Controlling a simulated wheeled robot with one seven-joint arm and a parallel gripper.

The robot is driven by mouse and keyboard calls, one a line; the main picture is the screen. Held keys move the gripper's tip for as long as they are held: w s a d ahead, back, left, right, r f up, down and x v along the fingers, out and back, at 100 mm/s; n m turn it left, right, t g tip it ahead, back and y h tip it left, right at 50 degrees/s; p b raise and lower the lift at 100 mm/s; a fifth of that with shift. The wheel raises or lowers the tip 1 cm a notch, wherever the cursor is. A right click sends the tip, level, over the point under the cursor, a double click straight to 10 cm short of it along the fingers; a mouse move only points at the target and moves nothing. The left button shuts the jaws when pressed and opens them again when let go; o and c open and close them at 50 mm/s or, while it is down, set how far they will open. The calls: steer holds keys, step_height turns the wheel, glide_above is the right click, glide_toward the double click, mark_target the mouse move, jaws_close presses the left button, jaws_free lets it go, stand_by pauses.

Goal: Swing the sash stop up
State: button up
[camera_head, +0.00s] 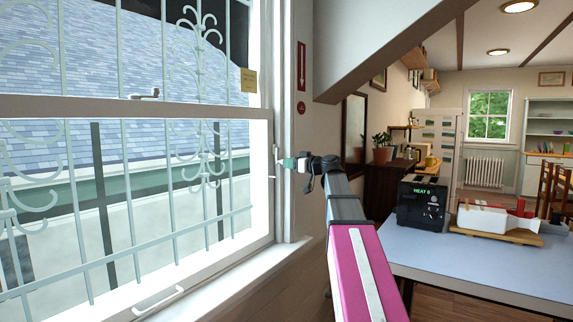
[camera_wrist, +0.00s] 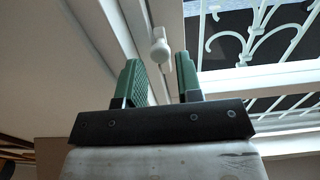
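The sash stop is a small white lever on the right jamb of the window, and it shows at the tip of my gripper in the camera_head view (camera_head: 276,157). In the wrist view its rounded white end (camera_wrist: 160,46) lies just beyond the gap between my fingertips, hanging down from a thin stem. My gripper (camera_wrist: 158,75) has two green fingers spread apart with nothing between them. In the camera_head view my gripper (camera_head: 290,163) points left at the jamb, close to the stop. I cannot tell whether it touches it.
The sash window has a white latch (camera_head: 145,94) on its middle rail and a pull handle (camera_head: 158,301) at the bottom. A sloping stair underside (camera_head: 375,50) hangs above right. A table (camera_head: 480,262) with a black toaster (camera_head: 421,204) and a white box stands right of my arm.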

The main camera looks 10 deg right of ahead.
steer(key=shift+x, duration=1.05)
jaws_close()
steer(key=shift+s, duration=0.15)
steer(key=s+a+r+m, duration=0.1)
steer(key=r+m, duration=0.1)
steer(key=m, duration=0.7)
steer(key=s+a+r+m, duration=0.2)
steer(key=r+m, duration=0.1)
steer(key=m, duration=0.6)
steer(key=shift+a, duration=0.25)
steer(key=shift+s+r, duration=0.1)
steer(key=shift+s, duration=0.05)
